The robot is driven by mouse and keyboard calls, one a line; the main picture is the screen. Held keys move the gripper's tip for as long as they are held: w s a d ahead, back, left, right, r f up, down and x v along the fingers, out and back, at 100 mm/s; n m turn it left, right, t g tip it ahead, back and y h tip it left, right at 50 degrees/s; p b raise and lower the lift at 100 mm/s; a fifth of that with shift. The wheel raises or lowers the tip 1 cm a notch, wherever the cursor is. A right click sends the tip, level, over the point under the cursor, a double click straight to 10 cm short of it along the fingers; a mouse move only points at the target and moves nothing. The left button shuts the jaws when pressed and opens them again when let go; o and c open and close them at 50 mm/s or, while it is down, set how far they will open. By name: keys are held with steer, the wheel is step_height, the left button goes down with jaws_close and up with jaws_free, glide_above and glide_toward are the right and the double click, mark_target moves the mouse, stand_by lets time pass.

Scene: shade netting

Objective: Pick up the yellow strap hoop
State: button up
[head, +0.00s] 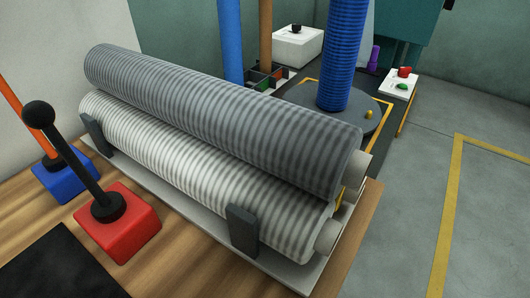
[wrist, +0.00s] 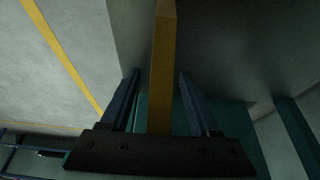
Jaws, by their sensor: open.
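In the wrist view, a yellow bar (wrist: 162,70), seemingly part of the yellow strap hoop, stands between the two dark blue fingers of my gripper (wrist: 159,74). The gripper is open, with a gap on each side of the bar, and I see no contact. The bar's lower end is hidden by the dark gripper body. I cannot see the full loop of a hoop. My gripper does not show in the head view. There, yellow strips show beside the dark bench (head: 405,118), partly hidden; I cannot tell which is the hoop.
Two grey striped rolls (head: 220,120) lie on a cradle on the wooden table. Levers on a red base (head: 118,235) and a blue base (head: 68,182) stand at left. An upright blue roll (head: 340,55) stands on a grey disc. Open floor (head: 400,230) lies at right.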

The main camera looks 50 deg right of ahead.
jaws_close()
steer(key=shift+r, duration=0.1)
stand_by(0.3)
